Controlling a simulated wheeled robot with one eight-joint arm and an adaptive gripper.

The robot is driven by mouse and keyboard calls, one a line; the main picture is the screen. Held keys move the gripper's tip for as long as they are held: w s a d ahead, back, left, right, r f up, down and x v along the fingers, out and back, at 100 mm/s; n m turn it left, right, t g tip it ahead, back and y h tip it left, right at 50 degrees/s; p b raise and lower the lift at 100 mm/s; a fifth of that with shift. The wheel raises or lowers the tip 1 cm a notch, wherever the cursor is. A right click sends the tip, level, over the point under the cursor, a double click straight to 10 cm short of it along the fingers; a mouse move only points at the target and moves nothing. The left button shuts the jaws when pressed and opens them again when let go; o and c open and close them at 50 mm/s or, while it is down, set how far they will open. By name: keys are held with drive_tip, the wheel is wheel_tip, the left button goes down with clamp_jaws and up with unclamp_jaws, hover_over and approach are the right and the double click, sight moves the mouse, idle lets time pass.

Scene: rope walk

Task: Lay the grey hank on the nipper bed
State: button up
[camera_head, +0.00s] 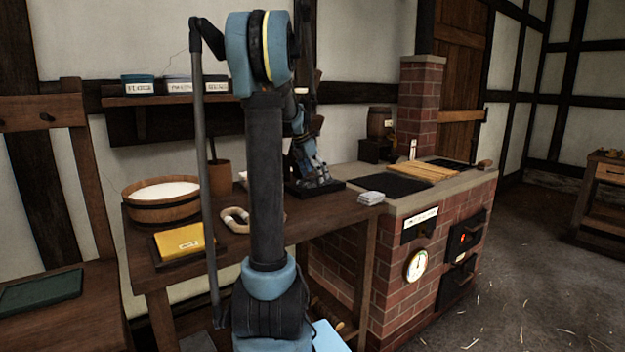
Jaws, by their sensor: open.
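My gripper (317,176) is small and far off, beyond my arm, low over a dark flat slab (339,184) at the back of the wooden table. I see no held thing in it. A cream looped hank (236,218) lies further left, partly hidden by my arm. I cannot tell for sure which is the grey hank. No nipper bed is clearly marked; part of the table is hidden behind my arm.
The wooden table (345,206) also bears a round tub of white stuff (165,199) and a yellow block (180,241) on a dark tray. To the right stands a brick stove (395,270) with a dark plate and wooden slats (425,171). The floor at right is open.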

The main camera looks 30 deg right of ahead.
drive_tip(key=v, duration=0.6)
drive_tip(key=shift+r, duration=0.15)
drive_tip(key=shift+a, duration=0.1)
